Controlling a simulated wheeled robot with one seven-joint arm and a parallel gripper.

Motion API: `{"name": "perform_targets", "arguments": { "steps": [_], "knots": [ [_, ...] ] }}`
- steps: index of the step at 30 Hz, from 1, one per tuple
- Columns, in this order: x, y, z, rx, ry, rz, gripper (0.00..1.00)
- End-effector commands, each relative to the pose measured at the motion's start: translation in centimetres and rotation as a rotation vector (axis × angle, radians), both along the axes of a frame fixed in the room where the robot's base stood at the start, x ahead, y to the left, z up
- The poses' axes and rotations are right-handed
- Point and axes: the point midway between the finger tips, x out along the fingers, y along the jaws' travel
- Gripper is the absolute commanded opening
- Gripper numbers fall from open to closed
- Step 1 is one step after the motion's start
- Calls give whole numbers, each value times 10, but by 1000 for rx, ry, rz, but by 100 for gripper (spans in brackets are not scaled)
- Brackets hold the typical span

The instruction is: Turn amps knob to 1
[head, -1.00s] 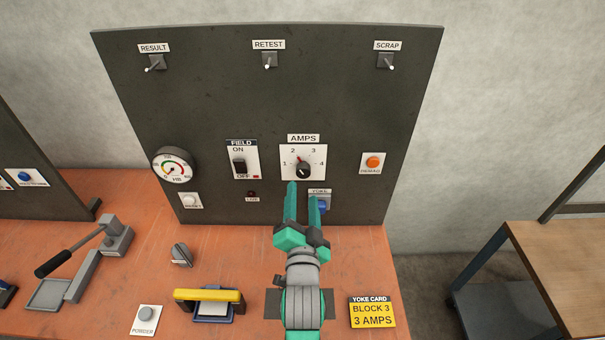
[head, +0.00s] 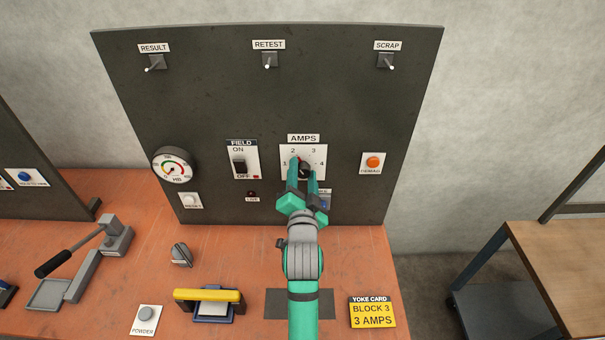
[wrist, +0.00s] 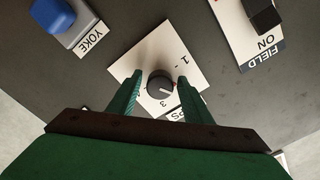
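The amps knob (head: 304,169) is a dark round knob on a white plate (head: 319,152) marked 1 to 4, under the AMPS label (head: 303,138). In the wrist view, upside down, the knob (wrist: 160,84) shows a white pointer line, which seems to point toward the 2 side; the 2 itself is hidden by a finger. My gripper (head: 303,166) is at the plate with its green fingers apart, one on each side of the knob. In the wrist view my gripper (wrist: 160,78) shows small gaps beside the knob; contact is not clear.
The FIELD switch (head: 239,166) is left of the plate and the orange DEMAG button (head: 372,162) right of it. The blue YOKE button (wrist: 52,14) is just below the plate, partly behind my gripper in the head view. Toggle switches (head: 269,62) line the panel top.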

Motion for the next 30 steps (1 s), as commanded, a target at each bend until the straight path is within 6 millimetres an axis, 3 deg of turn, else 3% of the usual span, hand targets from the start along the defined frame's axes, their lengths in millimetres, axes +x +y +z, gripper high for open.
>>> {"name": "perform_targets", "arguments": {
  "steps": [1, 4, 17, 30],
  "knots": [
    [0, 0, 0, 0, 0, 0, 32],
    [0, 0, 0, 0, 0, 0, 8],
    [0, 0, 0, -68, 1, 1, 8],
    [-1, -1, -1, -422, 2, 0, 8]
  ]
}}
